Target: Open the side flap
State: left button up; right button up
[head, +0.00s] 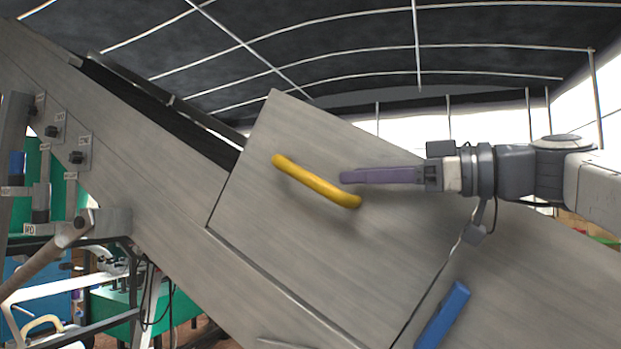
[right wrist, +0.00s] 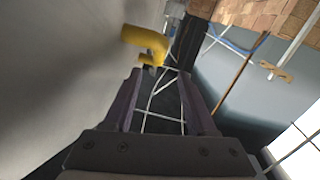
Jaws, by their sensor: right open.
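The side flap (head: 300,235) is a grey metal panel on the slanted machine side, and it looks shut. A yellow bar handle (head: 315,182) is fixed on it, slanting down to the right. My right gripper (head: 345,178), with purple fingers, comes in from the right and is just right of the handle, over the flap. In the right wrist view the gripper (right wrist: 160,75) is open with nothing between its fingers. There the handle's yellow end (right wrist: 146,42) lies ahead, near the left finger. Whether they touch I cannot tell. My left gripper is not in view.
A blue handle (head: 442,316) is on the panel below right of the flap. A dark conveyor channel (head: 165,110) runs along the machine's upper edge at the left. Green and blue equipment (head: 150,310) stands at the lower left. The space above the flap is open.

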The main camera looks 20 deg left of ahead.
aim_at(308, 174)
jog(key=a+p, duration=0.1)
jog(key=a, duration=0.2)
jog(key=w+a+p, duration=0.1)
jog(key=a+p, duration=0.1)
jog(key=a, duration=0.1)
jog(key=a+p, duration=0.2)
jog(key=a, duration=0.1)
jog(key=shift+w+a+r, duration=0.25)
jog(key=shift+w, duration=0.05)
jog(key=shift+a+f, duration=0.15)
jog(key=shift+a, duration=0.3)
grip_shut()
dwell(0.7)
